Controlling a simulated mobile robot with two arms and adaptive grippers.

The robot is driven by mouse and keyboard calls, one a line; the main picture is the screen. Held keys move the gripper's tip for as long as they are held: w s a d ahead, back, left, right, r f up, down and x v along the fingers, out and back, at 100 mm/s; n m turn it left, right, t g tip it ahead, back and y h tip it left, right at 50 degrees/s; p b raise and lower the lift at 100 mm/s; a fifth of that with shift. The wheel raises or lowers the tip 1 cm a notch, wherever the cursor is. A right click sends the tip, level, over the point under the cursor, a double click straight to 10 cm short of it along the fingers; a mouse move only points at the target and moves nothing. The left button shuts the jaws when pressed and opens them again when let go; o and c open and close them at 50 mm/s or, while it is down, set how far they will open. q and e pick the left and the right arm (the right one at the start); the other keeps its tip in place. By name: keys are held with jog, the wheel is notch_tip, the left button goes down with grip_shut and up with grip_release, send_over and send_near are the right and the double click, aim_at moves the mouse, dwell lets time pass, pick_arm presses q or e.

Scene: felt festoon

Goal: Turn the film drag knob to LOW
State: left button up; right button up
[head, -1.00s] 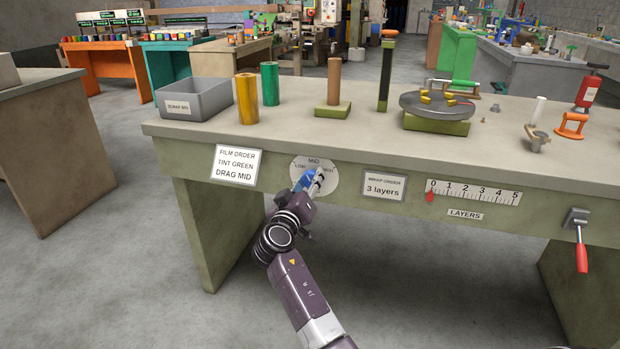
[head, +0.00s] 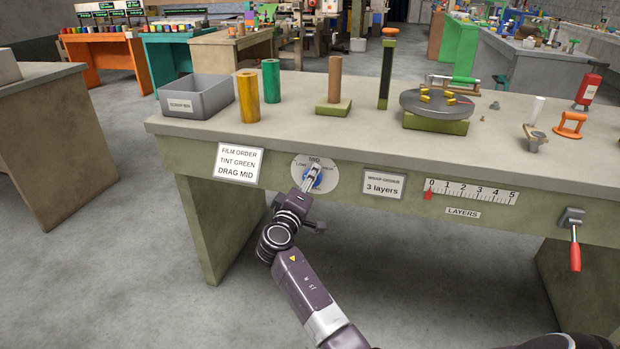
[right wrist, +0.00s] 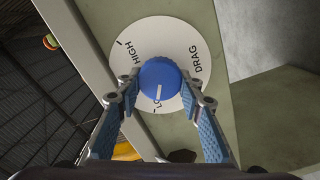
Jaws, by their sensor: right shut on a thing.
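The film drag knob (right wrist: 158,80) is blue and round, with a white pointer line, on a white dial plate (right wrist: 203,83) with HIGH, DRAG and a partly hidden LO… label. The line points down at the LO… letters in the right wrist view. In the head view, the dial plate (head: 327,183) is on the bench front, with MID at its top, and my gripper covers part of it. My right gripper (right wrist: 158,88) is shut on the knob, one finger on each side. My left gripper is not in view.
Film rolls, a grey bin (head: 197,97) and a turntable (head: 436,103) stand on top.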

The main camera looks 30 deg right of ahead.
jog(key=shift+f, duration=0.1)
jog(key=o, duration=1.2)
jog(key=shift+a, duration=0.1)
jog(key=v, duration=1.2)
